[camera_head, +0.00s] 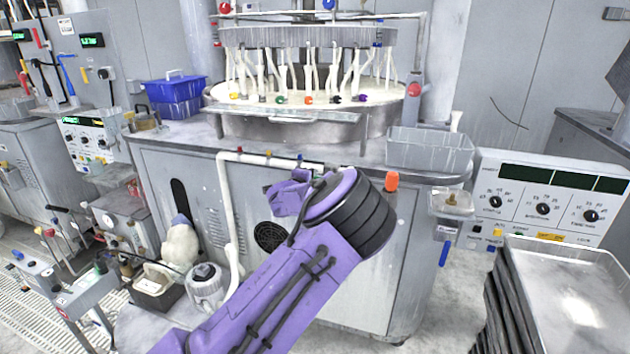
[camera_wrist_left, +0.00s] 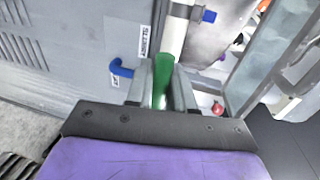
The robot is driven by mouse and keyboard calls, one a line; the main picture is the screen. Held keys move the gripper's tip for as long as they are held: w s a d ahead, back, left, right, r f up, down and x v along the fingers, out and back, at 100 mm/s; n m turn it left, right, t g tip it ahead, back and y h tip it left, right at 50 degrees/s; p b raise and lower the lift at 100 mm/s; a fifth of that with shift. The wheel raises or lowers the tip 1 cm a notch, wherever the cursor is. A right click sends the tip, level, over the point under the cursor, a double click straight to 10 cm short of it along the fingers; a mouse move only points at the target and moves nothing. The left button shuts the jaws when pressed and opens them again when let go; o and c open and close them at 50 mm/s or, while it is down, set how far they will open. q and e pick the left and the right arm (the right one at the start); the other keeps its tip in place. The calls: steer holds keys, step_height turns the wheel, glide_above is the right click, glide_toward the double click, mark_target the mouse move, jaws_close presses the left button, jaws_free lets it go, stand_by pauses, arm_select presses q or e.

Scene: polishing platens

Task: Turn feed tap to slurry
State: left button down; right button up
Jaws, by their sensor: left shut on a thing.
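My left gripper (camera_wrist_left: 161,84) shows best in the left wrist view, with its two grey fingers shut on a green tap handle (camera_wrist_left: 160,97). The handle lies between the fingers, in line with a white pipe (camera_wrist_left: 174,35) above. A label that seems to read SLURRY (camera_wrist_left: 147,36) is on the cabinet beside the pipe. In the head view my purple left arm reaches to the machine front, and its wrist hides the fingertips and most of the tap. The white feed pipe (camera_head: 257,158) runs along the bench edge there. My right gripper is not in view.
A blue handle (camera_wrist_left: 119,69) sits left of the fingers, with a second label below it. A clear tray (camera_head: 430,150) and a blue bin (camera_head: 176,94) stand on the bench. A control box (camera_head: 545,195) and stacked trays (camera_head: 565,290) are at the right.

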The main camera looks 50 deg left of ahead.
arm_select(q)
steer(key=c, duration=1.1)
jaws_free()
steer(key=shift+c, duration=0.2)
steer(key=b+v, duration=0.1)
steer(key=v, duration=0.9)
steer(key=shift+s+d, duration=0.2)
steer(key=shift+s, duration=0.05)
